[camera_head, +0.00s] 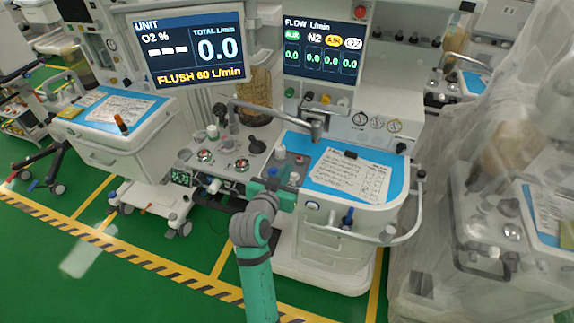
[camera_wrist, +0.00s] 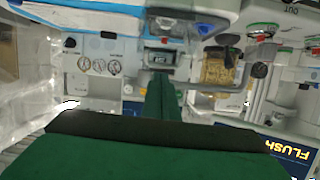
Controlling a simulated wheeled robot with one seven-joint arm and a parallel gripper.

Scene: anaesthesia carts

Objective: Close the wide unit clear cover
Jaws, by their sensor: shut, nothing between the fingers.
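The wide unit (camera_head: 330,215) is the central white anaesthesia cart with a blue-topped work surface and two screens above. I cannot pick out its clear cover for certain in either view. My gripper (camera_head: 272,188) is at the left front edge of the cart's work surface, beside the white and red knobs; I cannot tell whether it touches anything.
A second white cart (camera_head: 130,150) stands at the left. A machine draped in clear plastic (camera_head: 430,215) stands close on the right. A jointed metal arm (camera_head: 265,108) reaches over the central work surface. Green floor (camera_head: 110,290) with striped tape is free at the front left.

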